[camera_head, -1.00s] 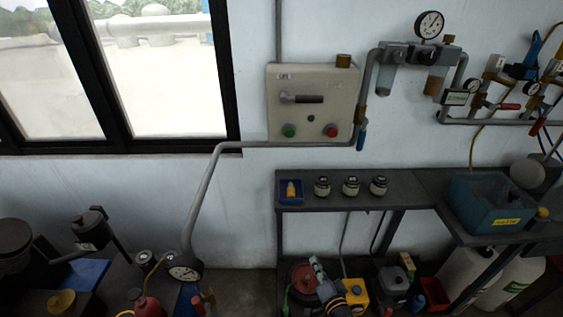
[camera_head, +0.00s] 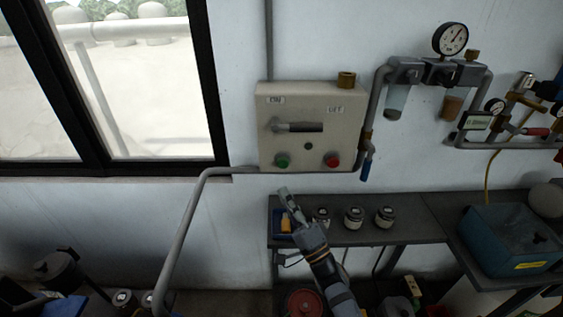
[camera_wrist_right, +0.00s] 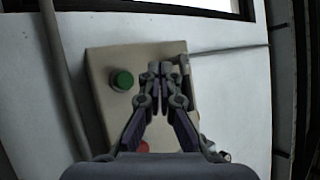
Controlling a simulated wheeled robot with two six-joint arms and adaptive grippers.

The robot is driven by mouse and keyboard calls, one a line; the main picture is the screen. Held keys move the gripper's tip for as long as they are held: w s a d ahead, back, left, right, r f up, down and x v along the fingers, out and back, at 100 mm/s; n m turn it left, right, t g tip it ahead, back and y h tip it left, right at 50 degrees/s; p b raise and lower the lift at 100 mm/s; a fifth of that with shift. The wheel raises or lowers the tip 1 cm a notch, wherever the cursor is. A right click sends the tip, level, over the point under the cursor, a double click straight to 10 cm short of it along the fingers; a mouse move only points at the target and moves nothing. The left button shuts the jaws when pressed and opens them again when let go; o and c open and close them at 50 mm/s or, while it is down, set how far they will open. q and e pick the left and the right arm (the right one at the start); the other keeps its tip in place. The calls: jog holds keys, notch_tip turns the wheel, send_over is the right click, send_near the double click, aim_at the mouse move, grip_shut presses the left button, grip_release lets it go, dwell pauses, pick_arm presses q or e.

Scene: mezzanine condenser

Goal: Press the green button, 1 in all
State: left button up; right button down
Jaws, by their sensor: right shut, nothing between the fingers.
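The green button (camera_head: 282,160) is at the lower left of a beige control box (camera_head: 347,112) on the wall, left of a red button (camera_head: 332,160). My right gripper (camera_head: 284,190) is raised just below the box in the head view, apart from the green button. In the right wrist view, the shut and empty right gripper (camera_wrist_right: 159,68) points at the box, with the green button (camera_wrist_right: 122,81) to the left of its fingertips. The red button (camera_wrist_right: 143,147) is partly hidden behind the gripper there. My left gripper is not in view.
A lever handle (camera_head: 298,127) sits on the box above the buttons. A grey pipe (camera_head: 196,205) runs along the box's underside and bends down to the left. Below, a dark shelf (camera_head: 405,205) holds a blue bin (camera_head: 274,222) and several small jars.

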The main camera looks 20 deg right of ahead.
jog(key=b, duration=0.4)
send_near(283, 163)
jog(key=w+a+r, duration=0.2)
jog(key=a+r, duration=0.2)
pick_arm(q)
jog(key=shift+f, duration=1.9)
pick_arm(e)
jog(key=shift+w+d, duration=0.25)
jog(key=shift+w, duration=0.2)
jog(key=shift+w+d, duration=0.2)
jog(key=shift+w, duration=0.3)
pick_arm(q)
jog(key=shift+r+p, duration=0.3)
jog(key=shift+p, duration=0.1)
pick_arm(e)
jog(key=shift+w+d, duration=0.1)
jog(key=shift+w, duration=0.3)
